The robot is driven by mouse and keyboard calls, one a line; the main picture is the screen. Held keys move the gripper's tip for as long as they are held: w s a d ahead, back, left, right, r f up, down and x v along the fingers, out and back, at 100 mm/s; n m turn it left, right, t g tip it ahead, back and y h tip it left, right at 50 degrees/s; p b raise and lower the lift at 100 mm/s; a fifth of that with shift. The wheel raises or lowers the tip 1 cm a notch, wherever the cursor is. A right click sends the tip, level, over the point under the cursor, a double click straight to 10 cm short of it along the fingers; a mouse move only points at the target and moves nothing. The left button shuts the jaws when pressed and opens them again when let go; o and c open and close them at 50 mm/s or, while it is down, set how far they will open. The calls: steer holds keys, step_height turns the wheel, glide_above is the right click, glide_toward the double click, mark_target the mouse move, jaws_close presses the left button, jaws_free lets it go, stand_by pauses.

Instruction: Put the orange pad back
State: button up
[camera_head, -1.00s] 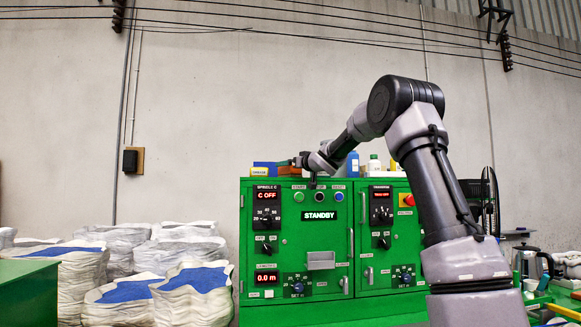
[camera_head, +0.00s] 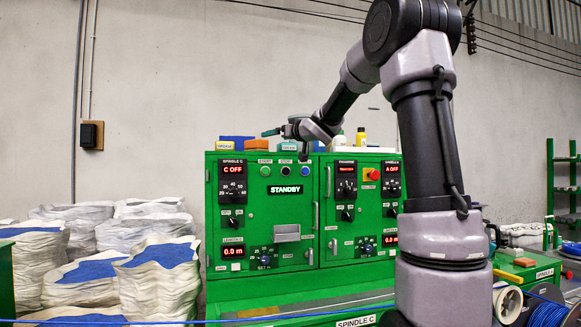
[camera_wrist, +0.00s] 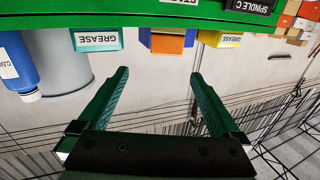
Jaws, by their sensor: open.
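An orange pad (camera_head: 257,144) lies on top of the green cabinet, between a blue and yellow box and a teal box. It also shows in the wrist view (camera_wrist: 167,43), beyond the fingertips, with a blue part beside it. My gripper (camera_head: 268,133) is above the cabinet top near the pad. In the wrist view my gripper (camera_wrist: 160,74) is open, with nothing between its two green fingers. The pad appears roughly in line with the gap between them, apart from both fingers.
A teal grease box (camera_wrist: 97,40) and a yellow grease box (camera_wrist: 220,40) flank the pad. A blue bottle (camera_wrist: 17,60) is at the left in the wrist view. The green cabinet (camera_head: 300,215) has knobs and displays on its front. White sacks (camera_head: 150,255) stand at left.

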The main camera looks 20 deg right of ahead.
steer(key=s+d+f+m+g+h, duration=0.1)
steer(key=s+d+f+m+h, duration=0.15)
steer(key=s, duration=0.45)
steer(key=s+d+f+m+g+h, duration=0.2)
steer(key=s+f, duration=0.1)
steer(key=s, duration=0.4)
steer(key=s+d+f+m+g+h, duration=0.1)
steer(key=s+d+f+m+h, duration=0.15)
steer(key=s, duration=0.55)
steer(key=s+a+f+g+y, duration=0.1)
steer(key=s+a+f+g, duration=0.2)
steer(key=s+f, duration=0.3)
steer(key=s+a+f+g+y, duration=0.2)
steer(key=s+f, duration=0.5)
steer(key=s, duration=0.6)
steer(key=shift+a+m+g, duration=0.3)
steer(key=shift+a+g, duration=0.2)
steer(key=shift+a, duration=0.45)
steer(key=shift+s, duration=0.1)
